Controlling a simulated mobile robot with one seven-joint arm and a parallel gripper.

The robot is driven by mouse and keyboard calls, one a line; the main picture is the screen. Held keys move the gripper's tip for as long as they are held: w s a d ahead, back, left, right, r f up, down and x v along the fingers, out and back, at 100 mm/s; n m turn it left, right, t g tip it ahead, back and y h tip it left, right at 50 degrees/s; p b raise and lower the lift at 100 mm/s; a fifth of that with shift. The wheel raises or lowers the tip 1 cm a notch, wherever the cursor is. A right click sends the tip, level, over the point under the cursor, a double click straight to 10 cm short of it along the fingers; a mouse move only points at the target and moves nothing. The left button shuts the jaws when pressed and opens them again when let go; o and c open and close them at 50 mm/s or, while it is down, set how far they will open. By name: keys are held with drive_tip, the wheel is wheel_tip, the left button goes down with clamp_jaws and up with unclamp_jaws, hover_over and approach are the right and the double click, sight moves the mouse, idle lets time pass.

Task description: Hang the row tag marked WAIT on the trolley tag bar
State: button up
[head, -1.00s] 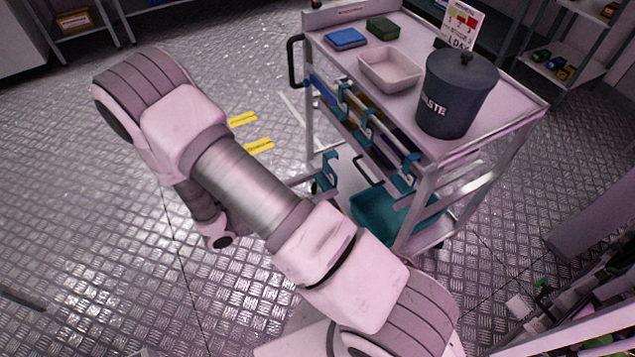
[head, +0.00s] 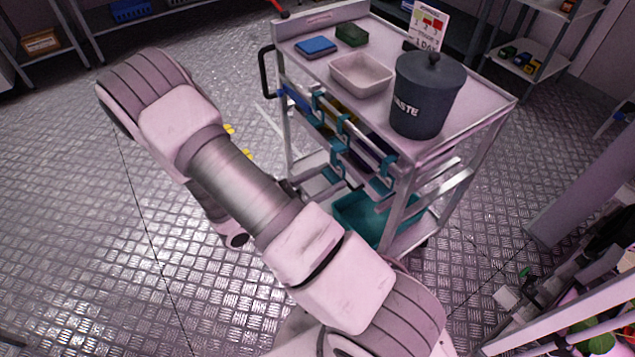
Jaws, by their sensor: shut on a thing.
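A teal hooked piece (head: 336,172), which seems to be the row tag, is at the near long side of the trolley (head: 484,128). No WAIT marking is readable on it. My gripper (head: 312,188) is mostly hidden behind my own arm; its dark end shows just left of the teal piece and is shut on it. Several similar teal hooks, one of them upper left (head: 317,102), sit along the trolley's side rail, seemingly the tag bar. The held piece is close to this rail and below its middle; I cannot tell whether they touch.

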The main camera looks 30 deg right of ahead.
drive_tip(key=d+f+b, duration=0.1)
drive_tip(key=d, duration=0.7)
drive_tip(key=shift+w+d+f+b, duration=0.2)
drive_tip(key=shift+w+f+b, duration=0.05)
drive_tip(key=shift+w+b, duration=0.05)
idle(0.3)
drive_tip(key=o, duration=1.3)
drive_tip(key=shift+o, duration=0.2)
